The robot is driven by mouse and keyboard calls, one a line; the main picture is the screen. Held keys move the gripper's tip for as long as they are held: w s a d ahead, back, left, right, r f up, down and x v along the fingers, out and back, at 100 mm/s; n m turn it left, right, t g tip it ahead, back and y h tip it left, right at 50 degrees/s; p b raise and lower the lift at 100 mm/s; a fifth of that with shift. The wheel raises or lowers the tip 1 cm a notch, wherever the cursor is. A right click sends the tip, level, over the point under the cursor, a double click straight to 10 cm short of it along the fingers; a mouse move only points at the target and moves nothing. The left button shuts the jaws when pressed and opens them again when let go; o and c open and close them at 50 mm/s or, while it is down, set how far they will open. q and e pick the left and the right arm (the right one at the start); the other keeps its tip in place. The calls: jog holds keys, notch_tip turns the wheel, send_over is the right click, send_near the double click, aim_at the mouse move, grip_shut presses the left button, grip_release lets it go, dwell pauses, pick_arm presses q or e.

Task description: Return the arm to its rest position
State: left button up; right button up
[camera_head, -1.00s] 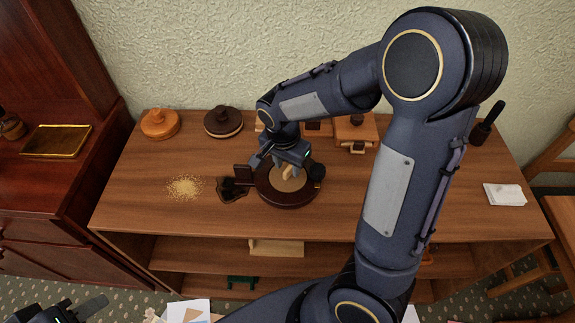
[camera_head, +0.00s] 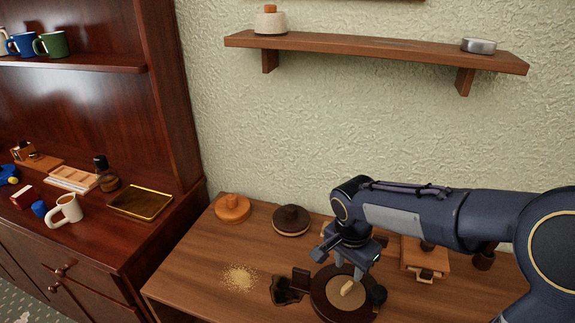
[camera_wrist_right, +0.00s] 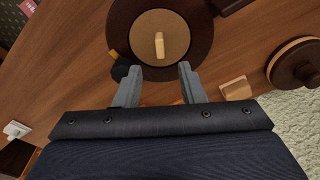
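My right arm reaches in from the right in the head view. My right gripper (camera_head: 348,270) hangs above the dark round grinder-like piece (camera_head: 325,303) on the low wooden cabinet, with fingers apart and nothing between them. The round piece has a tan disc top with a small light wooden peg (camera_head: 347,288) on it. In the right wrist view the two open fingertips (camera_wrist_right: 157,72) are apart at the near side of the dark round piece (camera_wrist_right: 120,20), and the peg (camera_wrist_right: 159,45) stands beyond them. My left gripper is out of view.
Yellow grains (camera_head: 240,278) and a dark stain (camera_head: 288,290) lie left of the round piece. Lidded wooden pieces (camera_head: 232,208) line the cabinet's back. A wall shelf (camera_head: 370,48) hangs above, and a dark hutch (camera_head: 160,100) stands left.

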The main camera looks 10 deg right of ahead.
jog(key=s+a+r+n+t+y, duration=0.1)
jog(key=s+r+n+t+y, duration=0.1)
jog(key=s+n, duration=0.3)
jog(key=s+a+r+n+t+y, duration=0.2)
jog(key=s+n, duration=0.3)
jog(key=s, duration=0.6)
jog(key=shift+s+r+n+t+y, duration=0.2)
jog(key=shift+r+n+t+y, duration=0.1)
jog(key=shift+r+t+y, duration=0.15)
